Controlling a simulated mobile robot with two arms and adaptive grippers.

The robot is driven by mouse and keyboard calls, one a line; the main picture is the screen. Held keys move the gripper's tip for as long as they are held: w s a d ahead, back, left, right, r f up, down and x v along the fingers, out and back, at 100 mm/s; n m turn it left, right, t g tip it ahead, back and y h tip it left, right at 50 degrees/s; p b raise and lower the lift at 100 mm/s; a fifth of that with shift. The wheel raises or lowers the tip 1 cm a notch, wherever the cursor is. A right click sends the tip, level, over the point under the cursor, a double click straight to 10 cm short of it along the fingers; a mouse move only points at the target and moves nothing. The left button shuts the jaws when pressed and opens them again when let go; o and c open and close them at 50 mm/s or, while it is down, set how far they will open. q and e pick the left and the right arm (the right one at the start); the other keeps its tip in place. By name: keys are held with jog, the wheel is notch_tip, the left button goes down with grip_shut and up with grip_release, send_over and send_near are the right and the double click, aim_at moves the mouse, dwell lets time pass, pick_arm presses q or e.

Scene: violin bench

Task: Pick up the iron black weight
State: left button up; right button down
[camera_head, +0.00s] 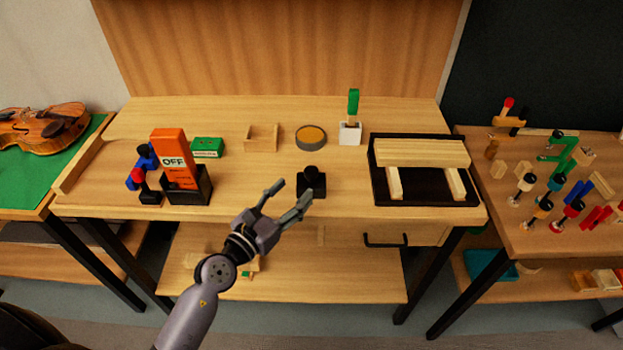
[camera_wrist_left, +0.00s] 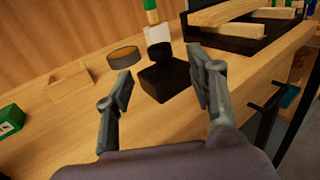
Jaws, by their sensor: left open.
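The iron black weight (camera_head: 311,183) stands upright on the bench top near its front edge. It has a square base and a rounded knob on top. In the left wrist view the weight (camera_wrist_left: 164,78) lies ahead, between and beyond my fingertips. My left gripper (camera_head: 290,193) is open and empty, just in front of the weight and apart from it. Its two fingers also show in the left wrist view (camera_wrist_left: 165,90). My right gripper is not in view.
A round tin (camera_head: 310,137), a wooden box (camera_head: 262,137) and a white block with a green top (camera_head: 350,132) stand behind the weight. A black tray (camera_head: 378,185) is to the right. An orange OFF block (camera_head: 174,158) is to the left.

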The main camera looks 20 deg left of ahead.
aim_at(306, 176)
pick_arm(q)
jog(key=x, duration=0.8)
jog(key=shift+w+p, duration=0.1)
jog(key=shift+p, duration=0.2)
jog(key=shift+c, duration=0.3)
grip_shut()
dwell(0.4)
jog(key=shift+r, duration=0.15)
